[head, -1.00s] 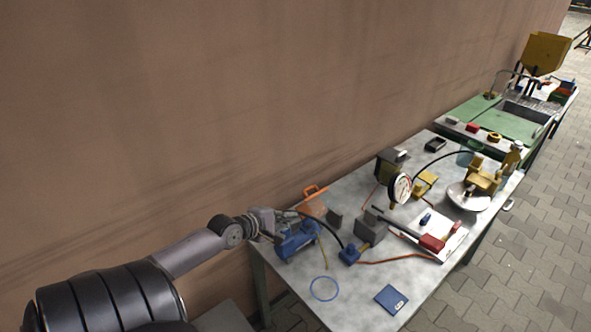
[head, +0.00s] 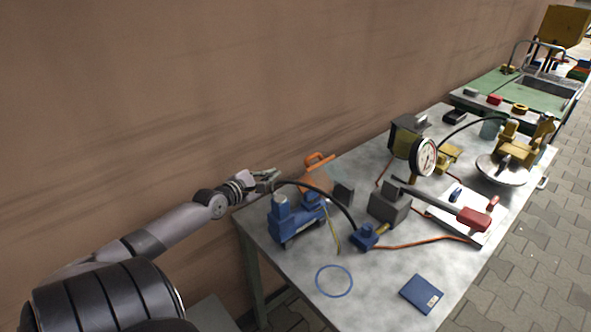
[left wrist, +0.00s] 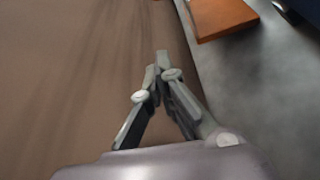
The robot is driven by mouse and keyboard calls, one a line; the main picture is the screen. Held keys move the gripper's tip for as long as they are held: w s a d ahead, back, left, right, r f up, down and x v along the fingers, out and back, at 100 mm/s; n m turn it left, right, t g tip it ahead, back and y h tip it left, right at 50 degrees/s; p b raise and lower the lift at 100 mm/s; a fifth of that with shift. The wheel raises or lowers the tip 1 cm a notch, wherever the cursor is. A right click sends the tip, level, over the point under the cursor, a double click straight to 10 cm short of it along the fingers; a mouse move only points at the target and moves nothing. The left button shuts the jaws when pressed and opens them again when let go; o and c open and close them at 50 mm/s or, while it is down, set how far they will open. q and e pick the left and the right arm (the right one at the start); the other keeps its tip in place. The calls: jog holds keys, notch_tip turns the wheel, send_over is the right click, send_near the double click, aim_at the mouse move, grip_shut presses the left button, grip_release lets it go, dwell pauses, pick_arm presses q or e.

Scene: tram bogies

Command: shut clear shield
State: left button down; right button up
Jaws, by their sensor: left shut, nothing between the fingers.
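I cannot clearly make out a clear shield in either view. My left gripper (head: 268,173) is at the table's far left edge, close to the wall, behind the blue pump (head: 297,218) and left of an orange item with a handle (head: 318,176). In the left wrist view my left gripper (left wrist: 161,62) has its fingertips together with nothing between them. An orange slab (left wrist: 222,14) lies ahead and to the right of the fingers, apart from them. My right gripper is not in view.
The grey table (head: 287,256) also bears a round gauge (head: 424,156), a grey block (head: 390,203), a red-handled lever (head: 473,218), a blue booklet (head: 421,294) and a blue ring (head: 334,281). A black hose arches over the pump. The front left tabletop is mostly clear.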

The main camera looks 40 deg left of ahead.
pick_arm(q)
jog(key=b+x, duration=0.1)
jog(key=x, duration=0.3)
jog(key=shift+w+f, duration=0.25)
jog(key=shift+w, duration=0.05)
jog(key=b+x, duration=0.3)
jog(key=x, duration=0.2)
jog(key=shift+w+f, duration=0.1)
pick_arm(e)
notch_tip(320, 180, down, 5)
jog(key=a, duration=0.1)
pick_arm(q)
jog(key=d+r+p, duration=0.2)
jog(key=d+p, duration=0.1)
jog(key=p, duration=0.1)
jog(key=shift+r, duration=0.4)
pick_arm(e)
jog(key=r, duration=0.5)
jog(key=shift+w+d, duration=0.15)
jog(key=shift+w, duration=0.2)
pick_arm(q)
jog(key=shift+r+p, duration=0.1)
jog(key=shift+p, duration=0.25)
